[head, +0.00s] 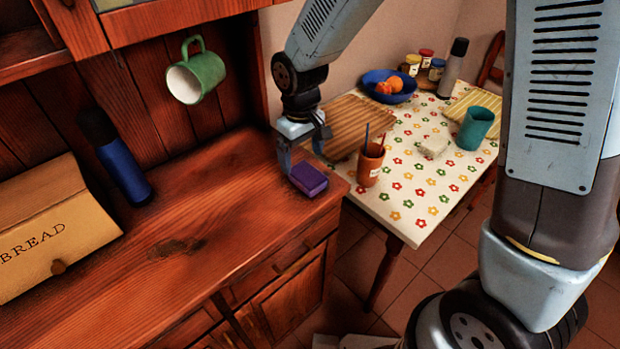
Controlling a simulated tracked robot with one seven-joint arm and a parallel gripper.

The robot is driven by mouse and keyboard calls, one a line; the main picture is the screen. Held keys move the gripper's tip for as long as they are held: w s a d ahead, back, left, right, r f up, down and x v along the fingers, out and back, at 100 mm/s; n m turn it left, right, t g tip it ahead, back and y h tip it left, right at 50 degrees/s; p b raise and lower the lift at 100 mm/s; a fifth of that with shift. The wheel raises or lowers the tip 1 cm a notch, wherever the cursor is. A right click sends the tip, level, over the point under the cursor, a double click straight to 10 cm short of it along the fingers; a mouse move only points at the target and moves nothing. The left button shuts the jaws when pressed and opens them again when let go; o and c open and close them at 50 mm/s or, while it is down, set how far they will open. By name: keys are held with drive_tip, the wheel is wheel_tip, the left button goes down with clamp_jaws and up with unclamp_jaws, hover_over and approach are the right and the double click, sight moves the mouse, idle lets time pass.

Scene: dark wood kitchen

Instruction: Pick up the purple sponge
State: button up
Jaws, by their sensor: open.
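The purple sponge (309,179) lies on the dark wood counter (215,215), near its right end and close to the edge. My gripper (302,160) points down right at the sponge, with one finger at its left side and the other behind it to the right. The jaws are open. I cannot tell from this view whether a finger touches the sponge. The sponge's far side is partly hidden by my gripper.
A blue bottle (124,172) and a bread box (48,232) stand on the counter's left part. A green mug (196,73) hangs above. The table (425,205) beyond holds an orange cup (370,166), a teal cup (475,129) and a blue bowl (374,79). The counter's middle is clear.

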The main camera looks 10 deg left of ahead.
sight(304, 171)
drive_tip(key=shift+d+f, duration=0.15)
drive_tip(key=shift+f, duration=2.6)
drive_tip(key=c, duration=1.1)
drive_tip(key=shift+r, duration=0.5)
wheel_tip(304, 171, up, 3)
drive_tip(key=shift+f, duration=0.2)
drive_tip(key=s+r, duration=0.2)
drive_tip(key=s+d+r, duration=0.1)
drive_tip(key=s+r, duration=0.1)
drive_tip(key=r, duration=0.1)
drive_tip(key=shift+s+d+r, duration=0.1)
drive_tip(key=shift+s+d, duration=0.05)
drive_tip(key=shift+s, duration=0.05)
drive_tip(key=s+d+r, duration=0.1)
drive_tip(key=s, duration=0.2)
drive_tip(key=s+d+r, duration=0.1)
drive_tip(key=s+r, duration=0.1)
drive_tip(key=s, duration=0.1)
drive_tip(key=s+r, duration=0.1)
drive_tip(key=s, duration=0.2)
drive_tip(key=shift+d+r, duration=0.15)
drive_tip(key=shift+d, duration=0.25)
